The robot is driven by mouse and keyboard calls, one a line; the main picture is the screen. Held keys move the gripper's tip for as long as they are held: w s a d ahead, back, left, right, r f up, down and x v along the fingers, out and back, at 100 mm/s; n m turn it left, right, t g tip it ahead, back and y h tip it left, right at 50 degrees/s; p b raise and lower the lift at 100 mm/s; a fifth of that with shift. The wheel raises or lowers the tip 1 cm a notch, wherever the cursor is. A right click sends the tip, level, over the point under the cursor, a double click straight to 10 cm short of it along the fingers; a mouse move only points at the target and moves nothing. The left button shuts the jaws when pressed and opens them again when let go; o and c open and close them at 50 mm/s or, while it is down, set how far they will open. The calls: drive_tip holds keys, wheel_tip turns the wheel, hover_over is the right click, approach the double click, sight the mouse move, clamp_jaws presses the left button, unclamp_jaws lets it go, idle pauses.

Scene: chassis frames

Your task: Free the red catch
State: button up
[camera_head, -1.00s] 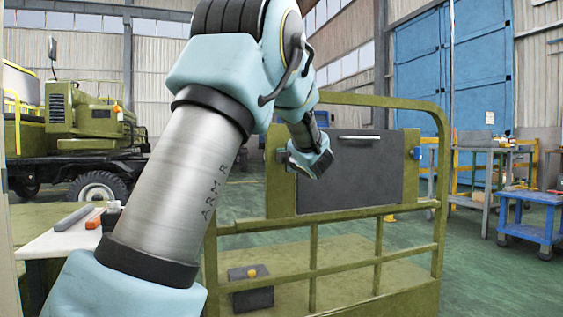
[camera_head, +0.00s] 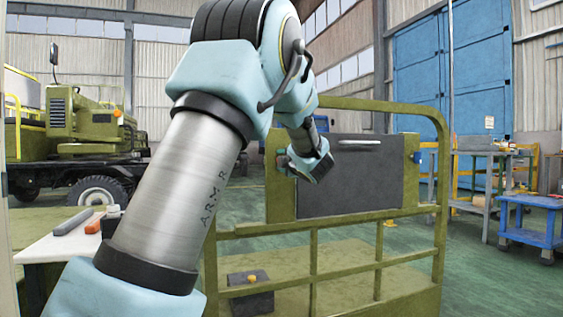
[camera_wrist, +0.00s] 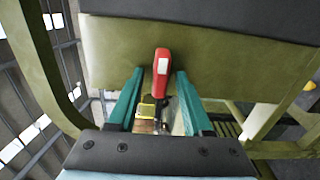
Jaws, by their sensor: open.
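The red catch (camera_wrist: 162,75) has a pale label and stands against an olive-green panel (camera_wrist: 110,50) in the wrist view. My gripper (camera_wrist: 159,84) is open, with one teal finger on each side of the catch. Gaps show between the catch and both fingers, so no grip is visible. Below the catch, a yellow part (camera_wrist: 147,107) and some metal pieces show between the fingers. In the head view my gripper (camera_head: 284,160) is at the left end of the dark grey panel (camera_head: 350,180), and the catch is mostly hidden there.
An olive guard rail (camera_head: 440,200) frames the panel. A blue part (camera_head: 416,157) sits at the panel's right end. A dark box (camera_head: 250,295) with a yellow knob stands low behind the rail. A white table (camera_head: 50,245) is at left, a blue cart (camera_head: 530,202) at right.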

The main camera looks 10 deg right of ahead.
drive_tip(key=s+d+p, duration=0.1)
drive_tip(key=s, duration=0.9)
drive_tip(key=shift+s+d, duration=0.2)
drive_tip(key=shift+s, duration=0.2)
